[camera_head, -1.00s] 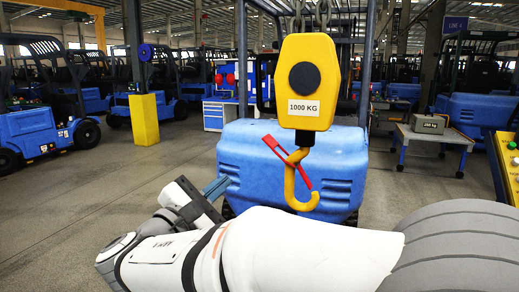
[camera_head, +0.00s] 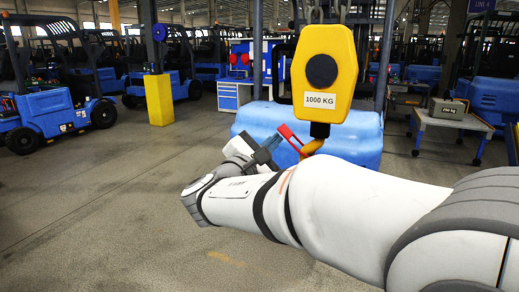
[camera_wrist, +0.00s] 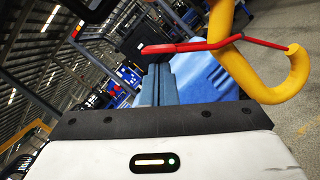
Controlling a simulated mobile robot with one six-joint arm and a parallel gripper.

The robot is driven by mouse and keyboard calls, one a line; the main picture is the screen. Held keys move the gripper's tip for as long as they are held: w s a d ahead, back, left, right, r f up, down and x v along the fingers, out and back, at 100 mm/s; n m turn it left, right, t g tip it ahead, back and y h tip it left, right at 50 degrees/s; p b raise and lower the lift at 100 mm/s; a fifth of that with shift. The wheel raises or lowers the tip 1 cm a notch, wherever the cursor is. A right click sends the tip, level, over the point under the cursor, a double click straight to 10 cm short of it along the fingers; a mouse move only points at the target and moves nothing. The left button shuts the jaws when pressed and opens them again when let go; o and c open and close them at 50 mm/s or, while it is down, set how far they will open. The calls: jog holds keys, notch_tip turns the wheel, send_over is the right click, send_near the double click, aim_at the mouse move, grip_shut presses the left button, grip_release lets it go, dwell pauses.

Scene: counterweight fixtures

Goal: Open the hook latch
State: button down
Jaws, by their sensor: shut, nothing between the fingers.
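The yellow hook (camera_head: 314,146) hangs from a yellow block (camera_head: 326,72) labelled 1000 KG. My arm hides the hook's lower part in the head view; its curve (camera_wrist: 262,90) shows in the wrist view. The red latch (camera_head: 289,136) slants from upper left across the hook's throat. In the wrist view the latch (camera_wrist: 215,44) runs from a wider end at left to the hook's tip at right. My gripper (camera_head: 270,146) is shut and empty, just left of the latch. Its fingertips (camera_wrist: 158,68) sit close to the latch's wider end; I cannot tell whether they touch.
A blue forklift body (camera_head: 355,138) stands behind the hook. A small table (camera_head: 448,118) with a grey weight (camera_head: 449,108) is at right. A yellow post (camera_head: 159,99) stands at left. Open floor lies to the left and front.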

jog(key=shift+d+r, duration=0.25)
dwell(0.4)
jog(key=shift+r+m+b, duration=0.25)
jog(key=shift+m+b, duration=0.15)
jog(key=shift+b, duration=0.1)
jog(key=shift+s+d+r+m+b, duration=0.1)
jog(key=shift+d+r+m+b, duration=0.1)
jog(key=shift+m+b, duration=0.25)
jog(key=shift+s+d+r+m+g+h+b, duration=0.15)
jog(key=shift+d+r+m+g+b, duration=0.3)
jog(key=shift+m+b, duration=0.4)
jog(key=shift+s+d+r+m+g+h+b, duration=0.1)
jog(key=shift+d+r+m+g+b, duration=0.1)
jog(key=shift+r+m+b, duration=0.5)
jog(key=shift+s+d+r+m+g+h+b, duration=0.15)
jog(key=shift+d+r+m+g+b, duration=0.15)
jog(key=shift+m+b, duration=0.7)
